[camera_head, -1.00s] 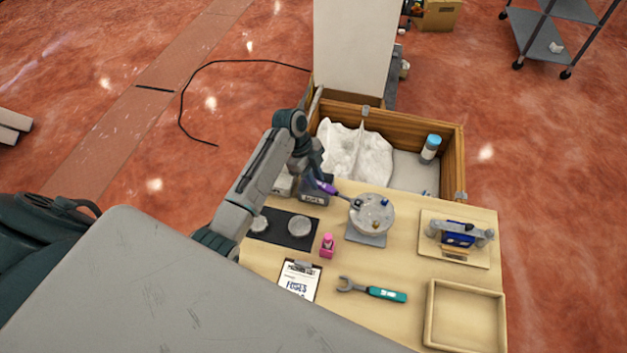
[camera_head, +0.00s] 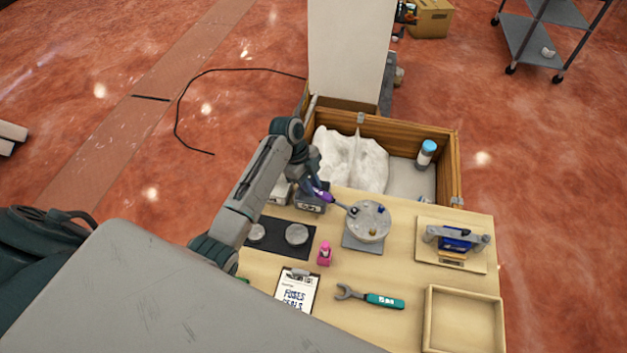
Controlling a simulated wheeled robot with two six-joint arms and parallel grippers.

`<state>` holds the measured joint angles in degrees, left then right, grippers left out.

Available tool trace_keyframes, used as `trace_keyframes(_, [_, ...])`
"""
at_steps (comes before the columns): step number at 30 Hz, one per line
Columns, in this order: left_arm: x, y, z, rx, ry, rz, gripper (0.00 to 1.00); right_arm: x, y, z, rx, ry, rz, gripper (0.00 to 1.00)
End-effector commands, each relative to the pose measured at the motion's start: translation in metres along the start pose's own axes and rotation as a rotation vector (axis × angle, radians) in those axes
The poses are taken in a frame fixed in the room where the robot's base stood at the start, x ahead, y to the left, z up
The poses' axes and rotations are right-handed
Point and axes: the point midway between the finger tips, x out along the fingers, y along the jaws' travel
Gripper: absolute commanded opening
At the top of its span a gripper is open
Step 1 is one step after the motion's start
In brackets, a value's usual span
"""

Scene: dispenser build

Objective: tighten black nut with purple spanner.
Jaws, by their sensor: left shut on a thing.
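The purple spanner (camera_head: 323,195) is held in my left gripper (camera_head: 312,186), which is shut on its handle. A blue nut and a brass-coloured nut also sit on the disc. My right gripper is not in view.
A teal spanner (camera_head: 384,301) lies at the front. A pink item (camera_head: 324,253), a clipboard (camera_head: 297,291), a black mat (camera_head: 268,237), a blue device on a board (camera_head: 456,240) and an empty wooden tray (camera_head: 429,318) stand around. An open wooden bin (camera_head: 452,167) is behind.

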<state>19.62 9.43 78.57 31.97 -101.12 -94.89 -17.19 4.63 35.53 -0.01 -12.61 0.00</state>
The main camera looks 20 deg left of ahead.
Motion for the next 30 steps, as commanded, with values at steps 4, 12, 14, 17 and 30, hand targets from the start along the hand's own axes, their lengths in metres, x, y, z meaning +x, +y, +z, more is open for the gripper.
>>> trace_keyframes(4, [-0.001, 0.002, 0.000, -0.014, 0.000, -0.006, 0.00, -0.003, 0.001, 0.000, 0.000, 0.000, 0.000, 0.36])
trace_keyframes(12, [-0.001, 0.002, 0.000, -0.014, 0.000, -0.006, 0.00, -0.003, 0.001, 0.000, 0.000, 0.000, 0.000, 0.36])
trace_keyframes(14, [-0.003, 0.002, -0.001, -0.014, 0.000, -0.006, 0.00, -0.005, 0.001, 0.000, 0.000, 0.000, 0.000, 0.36])
trace_keyframes(17, [-0.007, 0.002, -0.003, -0.014, 0.000, -0.006, 0.00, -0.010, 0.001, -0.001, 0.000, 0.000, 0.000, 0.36])
trace_keyframes(30, [-0.028, 0.002, -0.011, -0.013, 0.000, -0.006, 0.00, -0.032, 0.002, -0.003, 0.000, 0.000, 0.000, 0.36])
